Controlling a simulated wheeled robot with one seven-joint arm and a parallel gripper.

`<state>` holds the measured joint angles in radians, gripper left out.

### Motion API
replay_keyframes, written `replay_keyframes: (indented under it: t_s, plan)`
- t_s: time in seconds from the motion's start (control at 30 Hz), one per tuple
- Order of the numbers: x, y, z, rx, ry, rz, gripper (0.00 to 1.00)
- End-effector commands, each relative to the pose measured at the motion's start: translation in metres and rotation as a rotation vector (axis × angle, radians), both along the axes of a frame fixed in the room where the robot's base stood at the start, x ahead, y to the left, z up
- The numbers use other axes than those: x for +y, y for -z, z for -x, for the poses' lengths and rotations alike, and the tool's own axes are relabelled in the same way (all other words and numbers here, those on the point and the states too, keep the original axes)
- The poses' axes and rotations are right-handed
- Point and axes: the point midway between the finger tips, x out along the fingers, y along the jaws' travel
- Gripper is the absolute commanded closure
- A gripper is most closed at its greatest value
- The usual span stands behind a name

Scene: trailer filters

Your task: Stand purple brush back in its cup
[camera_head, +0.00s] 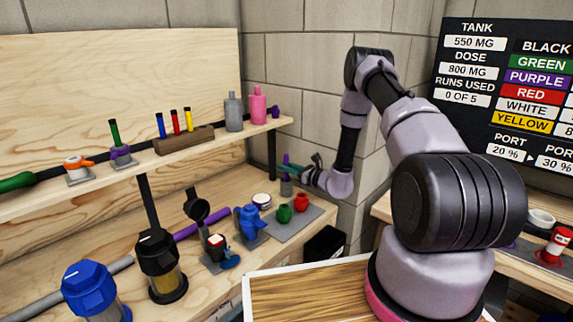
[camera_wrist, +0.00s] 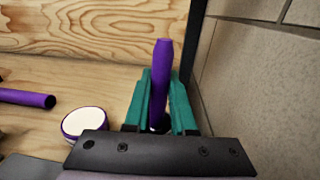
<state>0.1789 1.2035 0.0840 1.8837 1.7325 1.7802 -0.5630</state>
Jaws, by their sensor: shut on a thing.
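The purple brush (camera_wrist: 161,80) shows as an upright purple handle in the wrist view. It stands between the teal fingers of my gripper (camera_wrist: 162,105), which are shut on it. Its lower end is mostly hidden by my gripper's dark body. In the head view my gripper (camera_head: 287,164) is at the back corner of the lower bench, and the brush is hard to make out there. I cannot tell whether the brush's lower end is inside the cup.
A white-topped jar with a purple rim (camera_wrist: 84,121) stands left of my gripper. A grey tray (camera_head: 290,228) with green and red pots and a blue pitcher (camera_head: 249,222) are nearer. A dark post (camera_head: 271,155) and the wall are close to my gripper. The shelf (camera_head: 230,132) is above.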

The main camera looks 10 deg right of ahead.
Motion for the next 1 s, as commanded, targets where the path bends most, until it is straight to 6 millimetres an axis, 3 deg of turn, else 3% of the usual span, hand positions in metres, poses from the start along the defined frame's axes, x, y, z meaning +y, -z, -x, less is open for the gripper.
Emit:
replay_keyframes:
  t_s: [1.0]
  plan:
    - [0.000,0.012,0.000,0.000,0.001,0.000,1.00]
